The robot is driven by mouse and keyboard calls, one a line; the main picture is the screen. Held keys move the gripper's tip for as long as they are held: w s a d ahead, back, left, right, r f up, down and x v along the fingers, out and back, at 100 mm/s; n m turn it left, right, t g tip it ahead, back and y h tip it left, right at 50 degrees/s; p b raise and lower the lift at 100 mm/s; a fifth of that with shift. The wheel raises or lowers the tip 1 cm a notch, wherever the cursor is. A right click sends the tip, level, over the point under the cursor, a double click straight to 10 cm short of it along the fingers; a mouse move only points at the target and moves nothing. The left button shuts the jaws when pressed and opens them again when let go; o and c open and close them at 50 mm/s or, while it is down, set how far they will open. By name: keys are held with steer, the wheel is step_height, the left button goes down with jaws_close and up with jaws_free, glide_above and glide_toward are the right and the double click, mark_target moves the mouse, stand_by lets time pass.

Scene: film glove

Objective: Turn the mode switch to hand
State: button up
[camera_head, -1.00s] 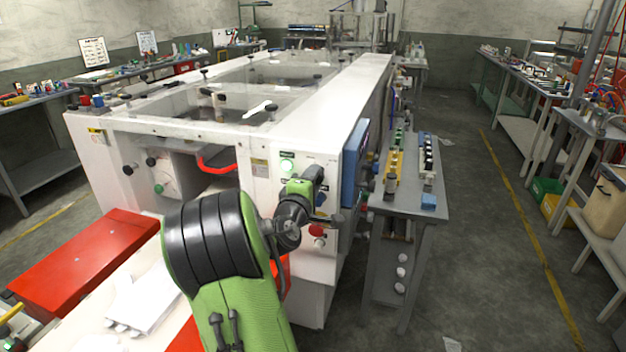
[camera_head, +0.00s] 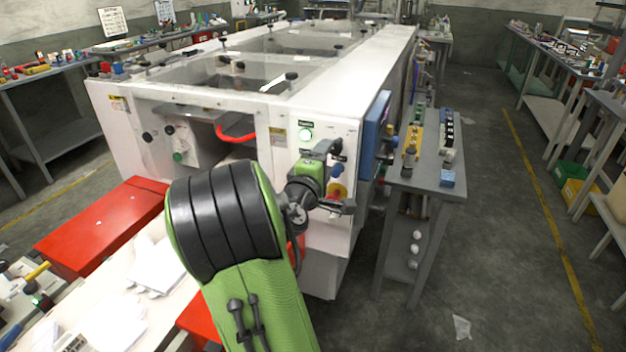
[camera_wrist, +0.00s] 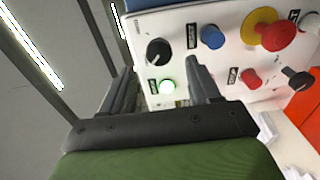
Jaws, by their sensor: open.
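The control panel (camera_wrist: 225,60) is the white front face at the machine's right corner. In the wrist view it carries a black rotary knob with a pale pointer line (camera_wrist: 158,52) and a second black knob (camera_wrist: 297,77) at the right. The small labels are unreadable, so I cannot tell which knob is the mode switch. My gripper (camera_wrist: 160,66) is open and empty, its fingers pointing at the panel. The first knob shows between the fingertips, apart from them. In the head view my gripper (camera_head: 325,172) is in front of the panel and hides part of it.
The panel also has a lit green button (camera_wrist: 168,86), a blue button (camera_wrist: 211,37), a red mushroom button (camera_wrist: 267,36) on yellow and a smaller red button (camera_wrist: 250,78). A grey side bench (camera_head: 425,178) stands right of the machine. The aisle floor (camera_head: 500,240) beyond is clear.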

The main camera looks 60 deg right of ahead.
steer(key=s+a+b, duration=0.1)
steer(key=a+b, duration=0.1)
steer(key=a, duration=0.9)
steer(key=shift+s+b, duration=0.35)
steer(key=shift+s, duration=0.05)
